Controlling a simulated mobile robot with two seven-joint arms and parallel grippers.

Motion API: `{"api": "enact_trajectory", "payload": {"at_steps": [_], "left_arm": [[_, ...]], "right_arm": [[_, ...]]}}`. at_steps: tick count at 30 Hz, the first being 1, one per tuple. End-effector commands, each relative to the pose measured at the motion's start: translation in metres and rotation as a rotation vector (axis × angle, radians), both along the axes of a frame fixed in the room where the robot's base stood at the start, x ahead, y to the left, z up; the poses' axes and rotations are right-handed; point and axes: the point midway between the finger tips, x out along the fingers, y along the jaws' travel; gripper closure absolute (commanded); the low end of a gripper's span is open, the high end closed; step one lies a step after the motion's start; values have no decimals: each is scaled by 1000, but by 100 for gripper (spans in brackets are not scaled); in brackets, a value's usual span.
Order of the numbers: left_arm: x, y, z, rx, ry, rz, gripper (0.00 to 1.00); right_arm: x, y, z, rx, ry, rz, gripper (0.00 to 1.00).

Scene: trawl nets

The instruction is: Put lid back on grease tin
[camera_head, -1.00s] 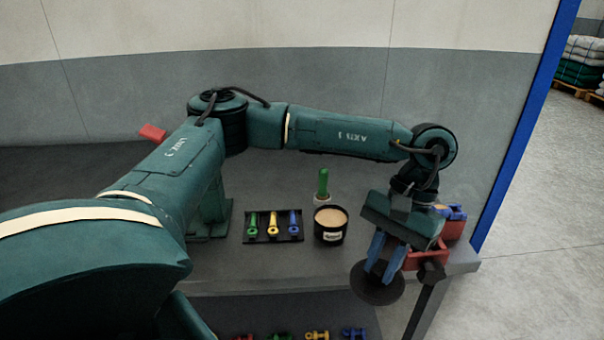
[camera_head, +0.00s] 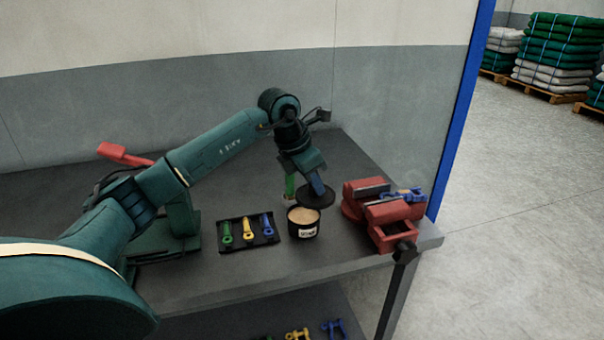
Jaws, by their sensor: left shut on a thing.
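The grease tin (camera_head: 303,228) is a black open tin with a white label and tan grease inside. It stands upright on the workbench, right of a black tray. The lid (camera_head: 318,201) is a dark round disc. My left gripper (camera_head: 318,189) is shut on it and holds it, tilted, just above and behind the tin's right rim. I cannot tell whether lid and tin touch. The lid and tin are not lined up; the grease still shows. My right gripper is not in view.
The black tray (camera_head: 262,238) holds green, yellow and blue shackles. A red vise (camera_head: 372,212) with a blue item on it stands close on the right. More shackles lie on the lower shelf (camera_head: 225,320).

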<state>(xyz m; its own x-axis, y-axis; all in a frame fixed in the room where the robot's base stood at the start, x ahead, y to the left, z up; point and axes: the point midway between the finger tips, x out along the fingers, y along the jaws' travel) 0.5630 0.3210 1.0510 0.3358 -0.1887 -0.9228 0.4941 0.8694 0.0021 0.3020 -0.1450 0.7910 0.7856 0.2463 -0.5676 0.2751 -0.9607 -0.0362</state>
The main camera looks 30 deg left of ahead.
Motion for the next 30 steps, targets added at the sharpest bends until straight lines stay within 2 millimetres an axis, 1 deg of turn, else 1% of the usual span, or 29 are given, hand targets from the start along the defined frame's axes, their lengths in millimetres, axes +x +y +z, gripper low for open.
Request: {"api": "enact_trajectory", "payload": {"at_steps": [1, 3, 6, 8, 13, 17, 30], "left_arm": [[3, 9, 0, 0, 1, 93, 100], [6, 21, 0, -1, 1, 201, 100], [8, 31, 0, -2, 2, 297, 100], [9, 34, -1, -2, 3, 326, 100], [9, 35, -7, -1, 3, 338, 100], [9, 35, -16, -1, 3, 336, 100], [9, 35, -57, 0, 3, 334, 100]], "right_arm": [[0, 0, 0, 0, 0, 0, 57], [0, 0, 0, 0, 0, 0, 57], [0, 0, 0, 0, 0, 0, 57], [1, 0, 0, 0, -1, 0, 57], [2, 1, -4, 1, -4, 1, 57], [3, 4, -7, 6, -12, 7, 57], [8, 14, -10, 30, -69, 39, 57]]}}
